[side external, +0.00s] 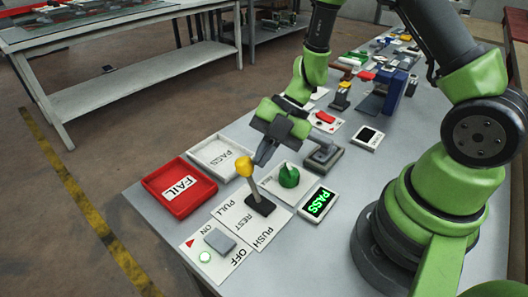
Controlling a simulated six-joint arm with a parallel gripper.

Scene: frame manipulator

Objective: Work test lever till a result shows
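My gripper (264,152) is above and just right of the knob, pointing down. It appears apart from the knob. The gap between its fingers is not clear from this angle.
A red FAIL tray (153,202) and a white PASS tray (204,166) lie left of the lever. An ON/OFF switch (219,240) with a lit green lamp is in front. A green knob (289,176) sits close right. Several fixtures stand farther back.

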